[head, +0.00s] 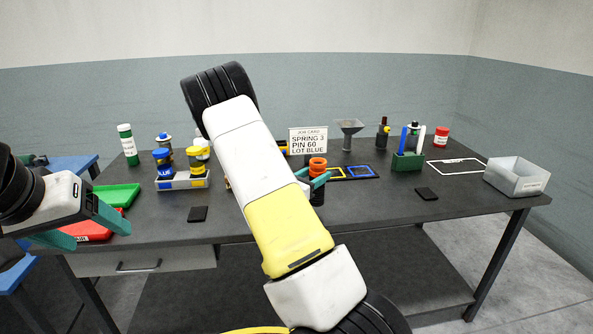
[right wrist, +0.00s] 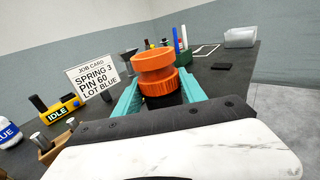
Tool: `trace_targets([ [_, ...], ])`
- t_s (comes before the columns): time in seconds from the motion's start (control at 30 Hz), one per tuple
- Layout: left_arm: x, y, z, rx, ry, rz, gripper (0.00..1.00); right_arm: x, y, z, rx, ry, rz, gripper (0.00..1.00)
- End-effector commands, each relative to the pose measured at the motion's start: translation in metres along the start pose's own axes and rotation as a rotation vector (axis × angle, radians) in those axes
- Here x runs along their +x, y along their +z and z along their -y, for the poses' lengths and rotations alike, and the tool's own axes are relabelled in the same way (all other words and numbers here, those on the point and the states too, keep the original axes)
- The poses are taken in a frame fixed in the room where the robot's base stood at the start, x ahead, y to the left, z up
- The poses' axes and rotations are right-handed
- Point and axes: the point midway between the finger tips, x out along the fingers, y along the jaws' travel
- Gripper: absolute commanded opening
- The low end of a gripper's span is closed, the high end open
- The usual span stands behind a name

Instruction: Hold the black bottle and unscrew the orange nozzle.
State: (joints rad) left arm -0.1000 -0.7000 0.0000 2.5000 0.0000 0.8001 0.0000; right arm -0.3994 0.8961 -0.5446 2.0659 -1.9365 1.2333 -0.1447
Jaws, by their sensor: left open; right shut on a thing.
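The black bottle (head: 317,196) stands upright on the table behind my right forearm, with the ribbed orange nozzle (head: 318,164) on top. In the right wrist view the orange nozzle (right wrist: 154,72) rises above the fingers, and a little of the black bottle (right wrist: 165,99) shows under it. My right gripper (right wrist: 160,96) is shut on the black bottle just below the nozzle, one teal finger on each side. My left gripper (head: 84,231) is open and empty at the left, by the red and green trays, far from the bottle. My right arm hides the table's middle.
A job card (head: 308,141) stands behind the bottle. A tray (head: 183,181) of blue and yellow containers is left of my right arm. A green holder (head: 407,161) with pens and a grey bin (head: 516,177) stand at right. The front right of the table is mostly clear.

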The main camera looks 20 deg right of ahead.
Motion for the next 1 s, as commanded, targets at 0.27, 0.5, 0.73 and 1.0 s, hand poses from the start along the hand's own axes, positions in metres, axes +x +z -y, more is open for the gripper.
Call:
trace_targets([
  [0.27,0.0,0.0,0.0,0.0,0.0,0.0,0.71,-0.061,0.007,0.038,-0.002,0.002,-0.001,0.0],
  [0.5,0.0,0.0,0.0,0.0,0.0,0.0,0.71,-0.086,0.01,0.055,0.0,0.001,0.001,0.0],
  [0.73,0.0,0.0,0.0,0.0,0.0,0.0,0.71,-0.091,0.011,0.058,0.001,-0.001,0.002,0.0],
  [1.0,0.0,0.0,0.0,0.0,0.0,0.0,0.71,-0.091,0.01,0.058,0.0,0.0,0.002,0.24],
])
